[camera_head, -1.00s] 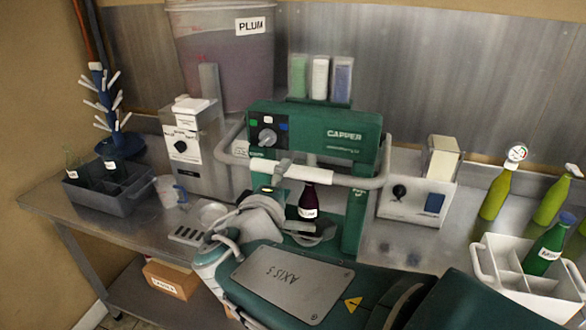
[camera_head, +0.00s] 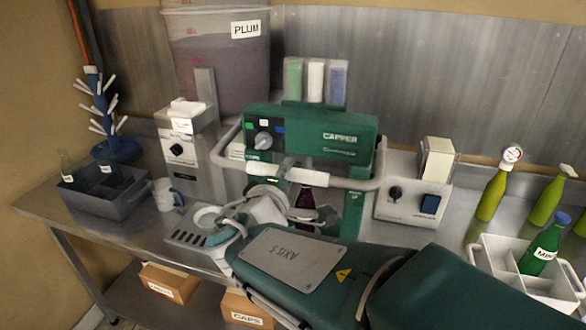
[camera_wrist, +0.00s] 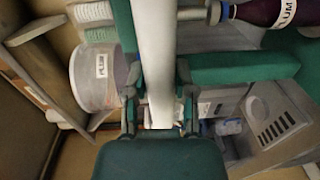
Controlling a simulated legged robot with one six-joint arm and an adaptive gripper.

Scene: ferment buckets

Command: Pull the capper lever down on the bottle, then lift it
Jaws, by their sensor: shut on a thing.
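The green capper (camera_head: 318,137) stands on the steel bench with its grey U-shaped lever (camera_head: 362,183) in front, at about the height of the lower edge of its head. My gripper (camera_head: 268,180) is at the lever's front bar, partly hidden by my arm. In the wrist view my gripper (camera_wrist: 160,112) has its fingers on both sides of the pale lever bar (camera_wrist: 154,55) and is shut on it. The dark plum bottle (camera_head: 305,200) stands upright under the capper head; my arm hides its lower part. It also shows in the wrist view (camera_wrist: 265,12).
A grey crate with bottles (camera_head: 110,195) and a mug (camera_head: 167,194) are at left. A white box device (camera_head: 410,203) is right of the capper. A white bottle carrier (camera_head: 508,275) and green bottles (camera_head: 492,195) are at far right. A plum bucket (camera_head: 215,70) stands behind.

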